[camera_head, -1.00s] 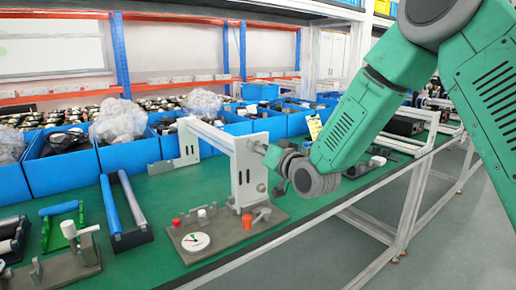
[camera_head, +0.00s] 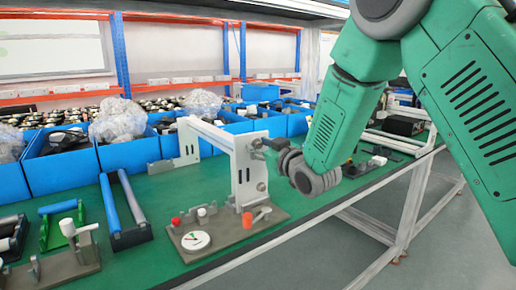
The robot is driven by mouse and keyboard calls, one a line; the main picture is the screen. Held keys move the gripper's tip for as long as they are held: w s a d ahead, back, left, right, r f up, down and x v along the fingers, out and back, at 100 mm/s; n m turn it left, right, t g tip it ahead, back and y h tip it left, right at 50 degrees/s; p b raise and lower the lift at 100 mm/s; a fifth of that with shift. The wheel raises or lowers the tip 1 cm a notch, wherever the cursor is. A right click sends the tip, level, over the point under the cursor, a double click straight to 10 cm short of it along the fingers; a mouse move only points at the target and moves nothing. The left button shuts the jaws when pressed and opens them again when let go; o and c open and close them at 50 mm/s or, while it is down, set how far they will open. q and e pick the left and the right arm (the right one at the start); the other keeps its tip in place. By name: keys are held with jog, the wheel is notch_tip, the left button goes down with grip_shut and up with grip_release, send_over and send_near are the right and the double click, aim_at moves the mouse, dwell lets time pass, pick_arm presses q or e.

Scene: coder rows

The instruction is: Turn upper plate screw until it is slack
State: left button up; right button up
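The white upright plate (camera_head: 246,178) of the fixture stands on a grey base (camera_head: 222,240) on the green bench. My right gripper (camera_head: 265,146) is at the upper right part of this plate, pointing left toward it. Its dark fingers are small and overlap the plate's edge, so I cannot tell whether they are open or shut, or whether they touch the screw. The upper plate screw is not clearly visible at the fingers. A lower knob (camera_head: 261,187) shows on the plate below. My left gripper is not in view.
The base carries a white dial (camera_head: 196,240), a red knob (camera_head: 176,222) and an orange lever (camera_head: 262,213). Blue bins (camera_head: 127,152) line the back. A roller stand (camera_head: 126,214) is on the left. Open floor lies right of the bench.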

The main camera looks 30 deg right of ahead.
jog(key=shift+s+d, duration=0.15)
jog(key=shift+s+d+f, duration=0.1)
jog(key=shift+s, duration=2.3)
